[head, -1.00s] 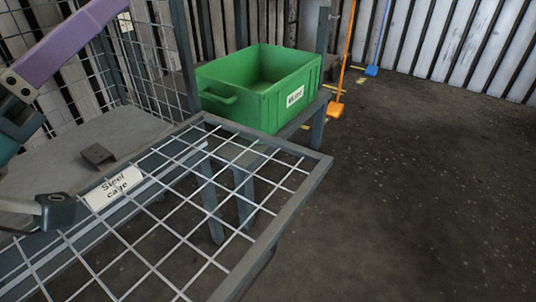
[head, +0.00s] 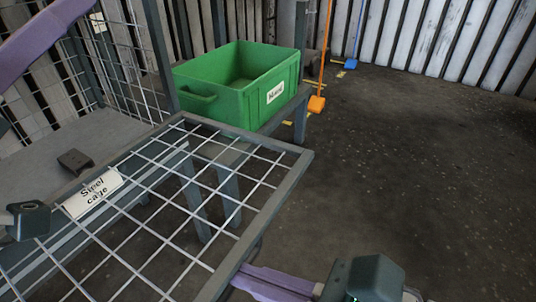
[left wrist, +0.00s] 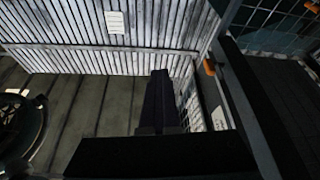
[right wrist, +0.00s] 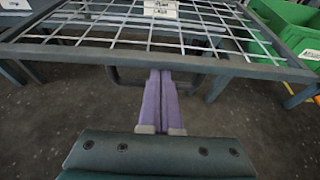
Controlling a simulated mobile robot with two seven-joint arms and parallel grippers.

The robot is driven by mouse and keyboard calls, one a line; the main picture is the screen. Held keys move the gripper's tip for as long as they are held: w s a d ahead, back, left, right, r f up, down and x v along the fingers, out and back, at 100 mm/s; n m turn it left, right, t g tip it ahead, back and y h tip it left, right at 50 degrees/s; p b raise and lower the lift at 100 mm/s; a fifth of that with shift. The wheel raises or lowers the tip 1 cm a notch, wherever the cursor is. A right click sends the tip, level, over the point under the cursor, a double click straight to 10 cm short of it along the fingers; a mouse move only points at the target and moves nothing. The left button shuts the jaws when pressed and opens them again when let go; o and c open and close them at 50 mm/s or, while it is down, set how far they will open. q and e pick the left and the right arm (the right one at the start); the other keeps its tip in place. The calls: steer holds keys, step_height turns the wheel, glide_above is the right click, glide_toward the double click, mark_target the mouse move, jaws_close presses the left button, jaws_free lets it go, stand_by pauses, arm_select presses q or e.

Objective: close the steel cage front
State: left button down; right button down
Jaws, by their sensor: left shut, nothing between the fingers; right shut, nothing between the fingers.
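The steel cage front (head: 245,245) is a grey-framed wire mesh panel with a "Steel cage" label (head: 92,193). It is folded down and lies about level, out from the cage floor (head: 35,155). My right gripper (head: 240,274) is at the panel's outer rail, with its purple fingers shut and empty. In the right wrist view its fingertips (right wrist: 160,73) point at the rail and look just below it; contact cannot be told. My left gripper's dark fingers (left wrist: 160,75) are shut and empty in the left wrist view, away from the panel.
A green crate (head: 240,90) with a label stands on a low stand just behind the panel. An orange pole (head: 317,104) and a blue pole (head: 351,63) stand near the corrugated wall. A small dark block (head: 75,160) lies on the cage floor. Floor to the right is open.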

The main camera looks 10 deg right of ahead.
steer(key=shift+r, duration=0.95)
arm_select(q)
steer(key=c, duration=0.8)
jaws_free()
steer(key=shift+c, duration=0.2)
